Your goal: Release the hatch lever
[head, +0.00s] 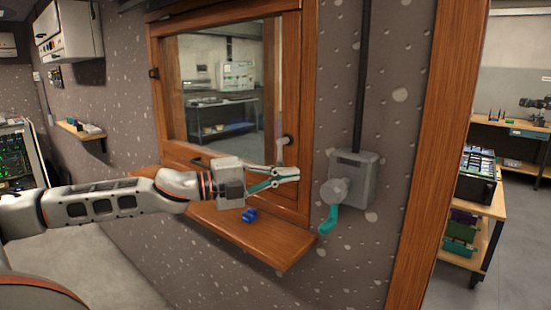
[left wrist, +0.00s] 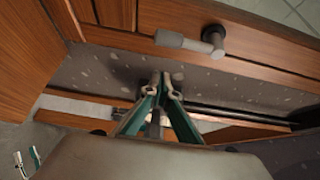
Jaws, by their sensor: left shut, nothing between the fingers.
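The hatch (head: 302,110) is a wood-framed window in the speckled wall. Its grey lever (head: 282,152) sits low on the right side of the frame, its grip hanging downward. The lever also shows in the left wrist view (left wrist: 190,41), above the fingers and apart from them. My left gripper (head: 297,175) is just below the lever in the head view, shut and empty. Its closed fingertips (left wrist: 161,88) show in the left wrist view. Small pale and teal shapes at that view's lower left may be my right gripper (left wrist: 28,160); its state is unclear.
A wooden shelf (head: 285,247) juts out under the hatch, with a small blue object (head: 249,215) on it. To the right, a grey wall box (head: 355,180) carries a crank with a teal handle (head: 328,220). A wooden post (head: 440,150) stands farther right.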

